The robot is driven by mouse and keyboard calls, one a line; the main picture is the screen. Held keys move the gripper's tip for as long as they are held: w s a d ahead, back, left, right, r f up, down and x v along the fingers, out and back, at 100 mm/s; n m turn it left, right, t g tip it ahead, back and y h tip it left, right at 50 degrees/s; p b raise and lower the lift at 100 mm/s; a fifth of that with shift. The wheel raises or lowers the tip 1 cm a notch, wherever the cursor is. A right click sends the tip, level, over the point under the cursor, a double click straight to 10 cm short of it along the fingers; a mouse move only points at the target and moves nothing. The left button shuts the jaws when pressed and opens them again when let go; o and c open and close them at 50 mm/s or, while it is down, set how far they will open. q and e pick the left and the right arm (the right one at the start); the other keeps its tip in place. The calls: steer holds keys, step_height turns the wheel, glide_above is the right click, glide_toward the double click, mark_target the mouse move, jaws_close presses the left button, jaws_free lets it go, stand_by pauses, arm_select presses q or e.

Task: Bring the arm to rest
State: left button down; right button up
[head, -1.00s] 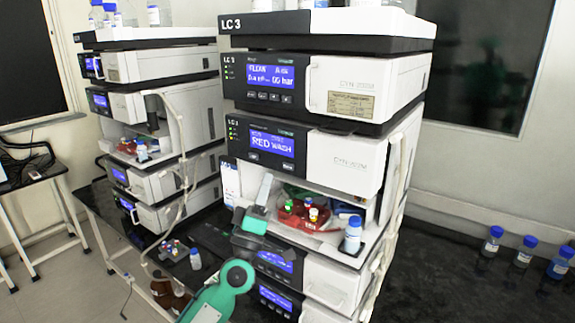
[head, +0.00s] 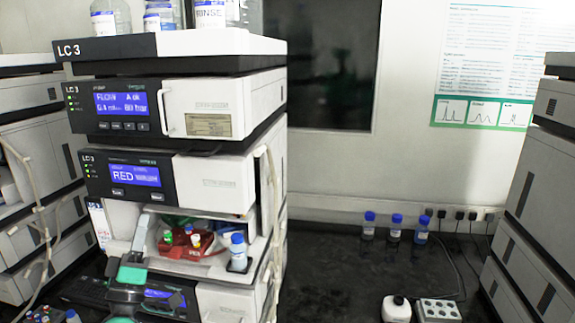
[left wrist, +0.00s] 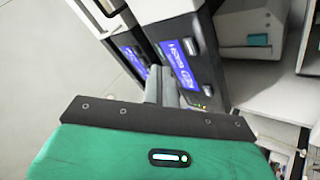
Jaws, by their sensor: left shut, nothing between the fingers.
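My left gripper (head: 142,230) is in front of the left part of the open bay of the LC 3 stack (head: 208,186), low in the head view. Its fingers are together with nothing between them. In the left wrist view the shut fingers (left wrist: 160,85) point toward blue-lit instrument panels (left wrist: 180,62). I cannot tell whether they touch the stack. The rest of my left arm is mostly cut off at the bottom edge. My right gripper is in neither view.
In the bay are a red tray (head: 180,250) with several capped vials and a blue-capped bottle (head: 238,254). Blue-capped bottles (head: 396,230) stand at the back of the dark bench (head: 340,265). Other stacks flank both sides.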

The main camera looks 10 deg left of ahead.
arm_select(q)
steer(key=s+d+f+m+g+h, duration=0.45)
steer(key=d+f+m+g, duration=0.3)
steer(key=f, duration=0.45)
steer(key=s+d+f+m+g+h, duration=0.5)
steer(key=d+f, duration=0.3)
steer(key=f, duration=0.5)
steer(key=s+a+f+m+g+y, duration=0.1)
steer(key=s+a+f+g+y, duration=0.1)
steer(key=s+f+g+y, duration=0.45)
steer(key=s+a+f+g+y, duration=0.2)
steer(key=s+f+g, duration=0.35)
steer(key=s, duration=0.85)
step_height(320, 180, down, 35)
steer(key=b, duration=0.2)
steer(key=s+a+f+g, duration=0.1)
steer(key=s+a+f, duration=0.2)
steer(key=s+f, duration=1.6)
steer(key=shift+a+f+b, duration=0.2)
steer(key=shift+b, duration=0.25)
